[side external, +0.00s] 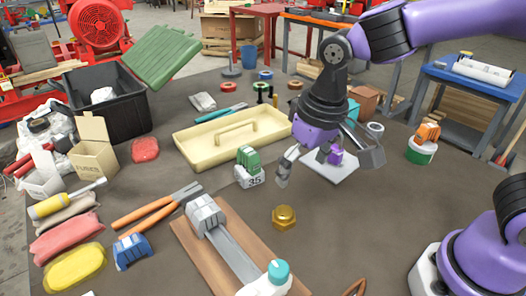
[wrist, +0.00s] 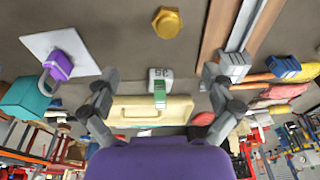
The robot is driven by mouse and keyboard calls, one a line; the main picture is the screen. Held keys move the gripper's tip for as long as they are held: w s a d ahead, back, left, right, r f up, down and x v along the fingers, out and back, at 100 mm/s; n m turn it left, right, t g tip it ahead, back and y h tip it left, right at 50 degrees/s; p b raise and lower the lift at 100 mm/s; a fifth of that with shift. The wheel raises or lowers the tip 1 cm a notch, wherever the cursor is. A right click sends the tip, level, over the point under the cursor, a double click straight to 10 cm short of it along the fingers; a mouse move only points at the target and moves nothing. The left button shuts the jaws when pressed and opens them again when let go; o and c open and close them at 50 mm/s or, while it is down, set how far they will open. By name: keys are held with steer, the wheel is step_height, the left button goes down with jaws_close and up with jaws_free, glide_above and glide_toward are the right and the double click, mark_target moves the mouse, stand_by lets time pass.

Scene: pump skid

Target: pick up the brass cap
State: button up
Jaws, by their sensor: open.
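The brass cap (side external: 285,217) is a hexagonal, gold-coloured piece on the dark table, in front of and to the left of my gripper in the side view. In the wrist view the brass cap (wrist: 167,22) shows near the top, beyond my fingertips and apart from them. My gripper (side external: 328,166) hangs above the table with its fingers spread wide. In the wrist view my gripper (wrist: 160,73) has nothing held between its fingers.
A white plate with a purple padlock (side external: 336,157) lies below my gripper. A green-and-white block marked 35 (side external: 249,168) stands left of it. A wooden board with a metal vise (side external: 207,215) lies left of the cap. Table right of the cap is clear.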

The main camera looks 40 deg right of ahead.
glide_above(285, 212)
steer(key=f, duration=0.6)
steer(key=shift+s+a, duration=0.1)
steer(key=shift+s, duration=0.3)
steer(key=f, duration=0.4)
steer(key=w+f, duration=0.1)
steer(key=f, duration=0.1)
steer(key=shift+s, duration=0.1)
steer(key=c, duration=1.4)
